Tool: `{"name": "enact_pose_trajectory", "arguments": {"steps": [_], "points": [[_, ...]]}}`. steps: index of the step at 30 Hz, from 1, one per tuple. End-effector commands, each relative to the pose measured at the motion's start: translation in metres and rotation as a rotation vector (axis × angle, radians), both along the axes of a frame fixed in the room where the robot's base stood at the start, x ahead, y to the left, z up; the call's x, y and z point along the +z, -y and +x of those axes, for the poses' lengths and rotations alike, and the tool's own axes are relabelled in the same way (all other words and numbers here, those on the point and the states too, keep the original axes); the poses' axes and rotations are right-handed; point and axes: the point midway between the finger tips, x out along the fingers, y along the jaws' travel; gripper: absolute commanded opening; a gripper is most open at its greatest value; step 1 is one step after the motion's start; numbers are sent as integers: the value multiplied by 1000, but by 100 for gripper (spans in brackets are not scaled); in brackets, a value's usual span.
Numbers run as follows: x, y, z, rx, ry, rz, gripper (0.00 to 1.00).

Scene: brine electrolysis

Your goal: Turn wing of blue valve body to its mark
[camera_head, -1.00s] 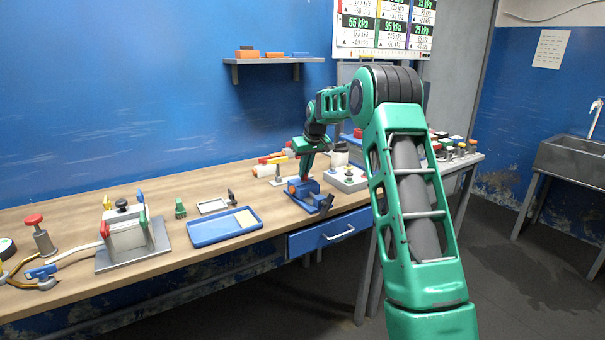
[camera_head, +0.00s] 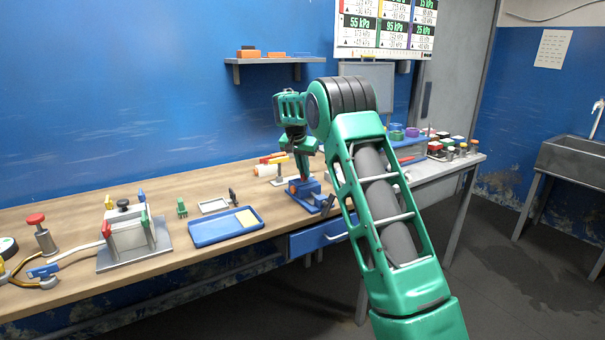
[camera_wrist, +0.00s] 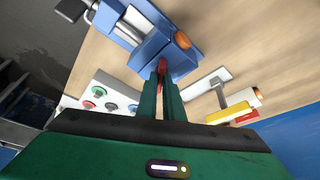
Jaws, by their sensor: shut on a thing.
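The blue valve body (camera_head: 313,200) stands near the front edge of the wooden bench, left of my arm in the head view. It also shows at the top of the wrist view (camera_wrist: 150,45), with an orange round part (camera_wrist: 182,40) on one side. My gripper (camera_head: 303,178) points down over it. In the wrist view my gripper (camera_wrist: 163,74) has its two green fingers close together, shut on the red wing (camera_wrist: 162,66) beside the blue body. The fingers hide part of the wing. I cannot make out the mark.
A blue tray (camera_head: 198,238) and a clamp-like stand on a grey plate (camera_head: 115,264) are to the left on the bench.

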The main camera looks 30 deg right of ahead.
Motion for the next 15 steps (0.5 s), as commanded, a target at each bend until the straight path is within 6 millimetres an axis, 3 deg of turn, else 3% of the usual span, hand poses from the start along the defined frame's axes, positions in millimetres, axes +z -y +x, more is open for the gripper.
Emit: {"name": "enact_pose_trajectory", "arguments": {"steps": [15], "points": [[0,-3,6,-431,4,-3,0]]}}
